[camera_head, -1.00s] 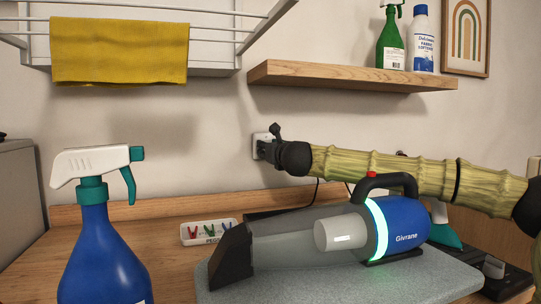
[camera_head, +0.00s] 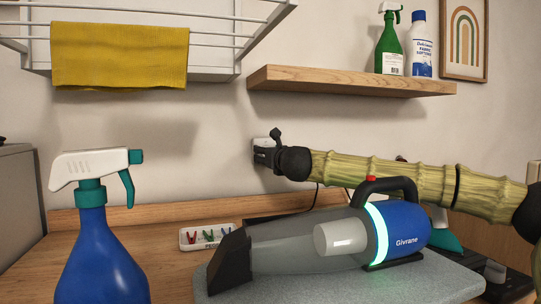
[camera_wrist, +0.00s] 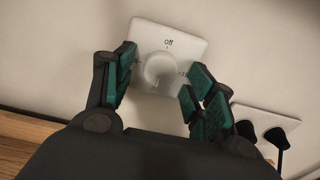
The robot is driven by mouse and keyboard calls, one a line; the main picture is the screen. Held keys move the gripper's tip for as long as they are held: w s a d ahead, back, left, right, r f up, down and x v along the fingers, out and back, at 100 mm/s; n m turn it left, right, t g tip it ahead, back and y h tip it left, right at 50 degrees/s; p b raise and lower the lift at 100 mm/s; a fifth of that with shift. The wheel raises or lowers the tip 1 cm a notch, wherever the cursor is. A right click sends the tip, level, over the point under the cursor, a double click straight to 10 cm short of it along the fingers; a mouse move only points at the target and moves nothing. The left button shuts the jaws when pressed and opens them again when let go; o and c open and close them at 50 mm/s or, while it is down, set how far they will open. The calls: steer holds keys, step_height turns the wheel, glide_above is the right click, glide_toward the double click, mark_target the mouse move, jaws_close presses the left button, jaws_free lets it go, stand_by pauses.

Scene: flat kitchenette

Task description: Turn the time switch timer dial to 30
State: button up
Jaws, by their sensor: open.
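The time switch (camera_wrist: 196,35) is a white square plate on the wall with a round white dial (camera_wrist: 160,70) and "Off" printed above it. My gripper (camera_wrist: 159,66) is open, with one teal-padded finger on each side of the dial. I see no clear contact with the dial. In the head view the switch (camera_head: 261,142) is mostly hidden behind my gripper (camera_head: 264,154), which is at the wall.
A wall socket (camera_wrist: 268,118) with black plugs is right of the switch. A blue handheld vacuum (camera_head: 404,232) lies on a grey board below my arm. A blue spray bottle (camera_head: 98,255) stands at front left. A peg tray (camera_head: 190,240) lies on the counter. A wooden shelf (camera_head: 345,82) is above.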

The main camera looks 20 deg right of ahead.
steer(key=shift+r, duration=0.1)
step_height(320, 180, up, 10)
steer(key=shift+f, duration=0.1)
stand_by(0.4)
stand_by(0.4)
